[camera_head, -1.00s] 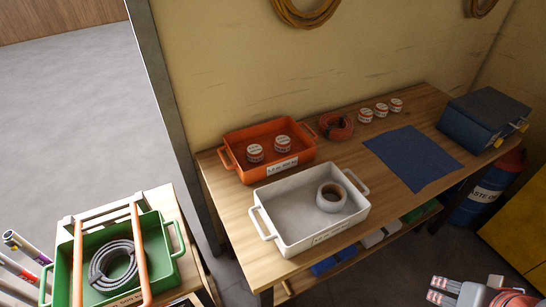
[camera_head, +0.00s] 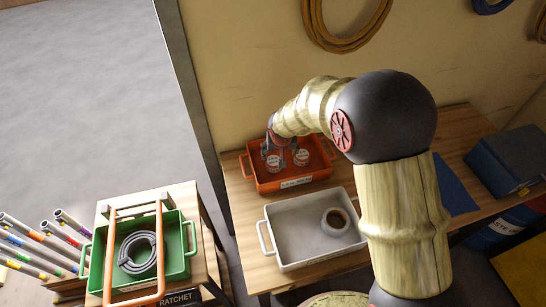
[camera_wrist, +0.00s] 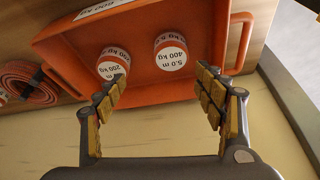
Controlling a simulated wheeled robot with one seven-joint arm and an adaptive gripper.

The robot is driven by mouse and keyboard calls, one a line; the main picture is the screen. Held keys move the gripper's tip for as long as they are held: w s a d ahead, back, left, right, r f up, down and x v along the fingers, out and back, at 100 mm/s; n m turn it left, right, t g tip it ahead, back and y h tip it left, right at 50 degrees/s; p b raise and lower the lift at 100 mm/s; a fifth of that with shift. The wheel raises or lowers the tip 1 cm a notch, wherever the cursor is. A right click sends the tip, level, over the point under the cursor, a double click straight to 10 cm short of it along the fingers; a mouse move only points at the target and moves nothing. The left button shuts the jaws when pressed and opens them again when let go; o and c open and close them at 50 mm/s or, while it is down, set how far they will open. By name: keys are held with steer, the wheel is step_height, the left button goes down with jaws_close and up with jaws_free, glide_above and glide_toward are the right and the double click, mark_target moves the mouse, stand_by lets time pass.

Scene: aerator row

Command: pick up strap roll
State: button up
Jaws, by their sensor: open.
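Two strap rolls with round white labels and red sides stand in the orange tray (camera_head: 322,168). In the wrist view, one roll (camera_wrist: 170,52) reads "5.0 m 400 kg" and the other roll (camera_wrist: 113,64) reads "200 kg". They show in the head view as a left roll (camera_head: 273,162) and a right roll (camera_head: 301,157). My gripper (camera_wrist: 163,82) is open and empty, with its fingers spread over the tray near the rolls. In the head view my gripper (camera_head: 281,148) is above the tray's back-left part. I cannot tell its exact height.
A white tray (camera_head: 285,262) holding a grey ring roll (camera_head: 335,222) stands in front. A green crate (camera_head: 180,265) with a grey coil stands on the left bench. The wall is close behind the orange tray.

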mark_target(274, 162)
steer(key=a+f, duration=0.1)
steer(key=f, duration=0.1)
steer(key=w+a+f, duration=0.1)
steer(key=shift+a+f+p, duration=0.15)
steer(key=shift+f+p, duration=0.2)
steer(key=shift+p, duration=0.05)
steer(key=x, duration=0.7)
steer(key=shift+s+f, duration=0.1)
steer(key=shift+f, duration=0.2)
steer(key=c, duration=0.4)
steer(key=c, duration=1)
